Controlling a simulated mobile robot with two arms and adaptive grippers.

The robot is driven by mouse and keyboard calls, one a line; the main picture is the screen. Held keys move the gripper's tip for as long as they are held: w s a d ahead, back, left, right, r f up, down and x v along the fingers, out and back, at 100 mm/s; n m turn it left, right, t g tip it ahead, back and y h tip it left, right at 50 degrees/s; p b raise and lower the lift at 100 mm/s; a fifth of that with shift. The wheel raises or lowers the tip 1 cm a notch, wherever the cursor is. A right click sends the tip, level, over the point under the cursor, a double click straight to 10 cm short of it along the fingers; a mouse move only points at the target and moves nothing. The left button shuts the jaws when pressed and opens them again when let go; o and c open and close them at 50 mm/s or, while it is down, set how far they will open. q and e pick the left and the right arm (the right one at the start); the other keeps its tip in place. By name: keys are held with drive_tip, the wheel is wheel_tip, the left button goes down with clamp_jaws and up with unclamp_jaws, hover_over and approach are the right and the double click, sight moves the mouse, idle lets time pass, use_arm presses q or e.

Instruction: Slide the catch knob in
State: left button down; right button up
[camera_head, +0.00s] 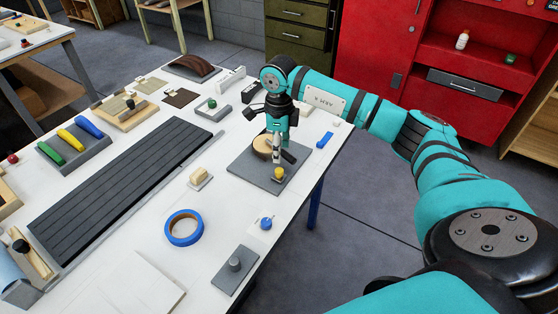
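My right gripper (277,158) points down over the grey plate (247,181) near the table's right edge. Its fingertips are just behind a small yellow knob (279,174) on that plate. I cannot tell whether they touch it or how far apart they are. A round wooden piece (263,146) sits on the plate, partly behind the gripper, with a dark piece beside the fingers. Another small plate with a grey knob (235,263) lies at the table's front. I cannot tell which knob is the catch knob. My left gripper is not in view.
A blue tape roll (184,228), a blue-topped item (266,223) and a cream block (200,178) lie nearby on the white table. A blue piece (324,139) is near the right edge. A long dark slatted board (120,190) fills the left.

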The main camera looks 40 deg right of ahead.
wheel_tip(320, 180, up, 4)
drive_tip(key=shift+f, duration=0.1)
idle(0.5)
